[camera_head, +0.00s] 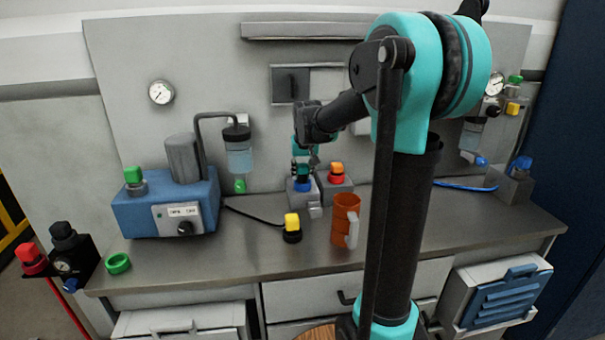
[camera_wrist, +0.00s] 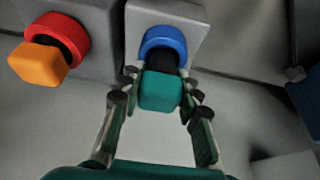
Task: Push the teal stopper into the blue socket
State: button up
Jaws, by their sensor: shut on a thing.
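The teal stopper (camera_wrist: 160,92) has a rounded square cap and a black plug end. My gripper (camera_wrist: 161,84) is shut on it, one finger on each side of the cap. The blue socket (camera_wrist: 163,39) is a blue ring on a grey block. The black plug end meets the ring's opening; how deep it sits cannot be told. In the head view my gripper (camera_head: 304,168) points down just above the blue socket (camera_head: 302,186), and the stopper is mostly hidden between the fingers.
A red socket (camera_wrist: 65,36) with an orange stopper (camera_wrist: 38,62) stands close beside the blue one. On the bench are an orange mug (camera_head: 344,219), a yellow-capped stopper in a black ring (camera_head: 292,228), a green ring (camera_head: 118,263) and a blue machine (camera_head: 165,205). The front middle bench is clear.

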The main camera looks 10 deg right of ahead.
jog(key=shift+f, duration=0.15)
dwell(0.3)
jog(key=shift+f, duration=0.15)
jog(key=shift+s+r, duration=0.2)
jog(key=shift+r, duration=0.15)
jog(key=shift+f, duration=0.15)
dwell(0.3)
jog(key=shift+f, duration=0.15)
jog(key=shift+w+d+r, duration=0.1)
jog(key=shift+w+r, duration=0.05)
jog(key=shift+r, duration=0.15)
jog(key=shift+f, duration=0.2)
dwell(0.4)
